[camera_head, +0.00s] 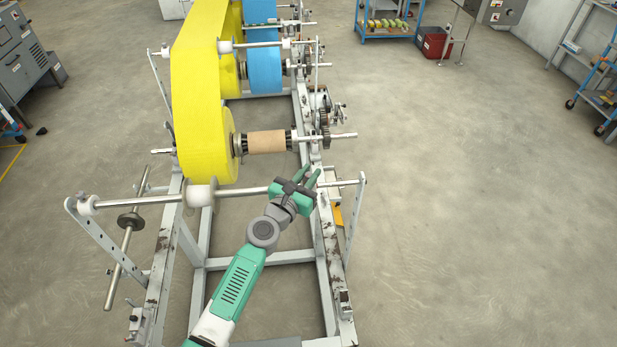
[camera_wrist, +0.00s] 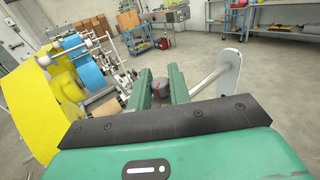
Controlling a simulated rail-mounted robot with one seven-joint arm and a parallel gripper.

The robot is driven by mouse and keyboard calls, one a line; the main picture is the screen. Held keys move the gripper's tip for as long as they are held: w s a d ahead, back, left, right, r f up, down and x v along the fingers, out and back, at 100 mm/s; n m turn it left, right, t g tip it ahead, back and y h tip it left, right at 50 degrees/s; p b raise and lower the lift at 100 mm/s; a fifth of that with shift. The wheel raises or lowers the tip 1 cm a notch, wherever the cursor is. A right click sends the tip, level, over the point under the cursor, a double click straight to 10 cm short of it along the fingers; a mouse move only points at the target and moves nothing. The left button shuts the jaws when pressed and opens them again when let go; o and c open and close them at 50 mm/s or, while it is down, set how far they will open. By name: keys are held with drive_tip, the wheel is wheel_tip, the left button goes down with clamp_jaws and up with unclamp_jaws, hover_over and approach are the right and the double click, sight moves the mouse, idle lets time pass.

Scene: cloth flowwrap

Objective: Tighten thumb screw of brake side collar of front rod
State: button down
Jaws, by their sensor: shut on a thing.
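The front rod (camera_head: 245,191) crosses the near end of the machine frame in the head view. Its right part also shows in the wrist view (camera_wrist: 208,80), running to a white end plate (camera_wrist: 230,66). My gripper (camera_head: 311,178) is over the rod's right part, near the right frame rail. In the wrist view, the two green fingers of my gripper (camera_wrist: 159,82) are closed on a dark grey knob-like piece with a red mark (camera_wrist: 159,90), which I take for the collar's thumb screw. The collar itself is mostly hidden behind the fingers and hand.
A yellow web roll (camera_head: 204,120) stands left of my gripper, with a cardboard core (camera_head: 267,142) on the shaft behind. A white roller (camera_head: 201,196) sits on the front rod. A blue roll (camera_head: 262,50) is farther back. The floor right of the machine is clear.

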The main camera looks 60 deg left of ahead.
idle(0.5)
drive_tip(key=c, duration=1.3)
unclamp_jaws()
drive_tip(key=shift+c, duration=0.2)
drive_tip(key=p+v, duration=0.2)
drive_tip(key=v, duration=0.5)
drive_tip(key=shift+s+d, duration=0.15)
drive_tip(key=shift+s, duration=0.25)
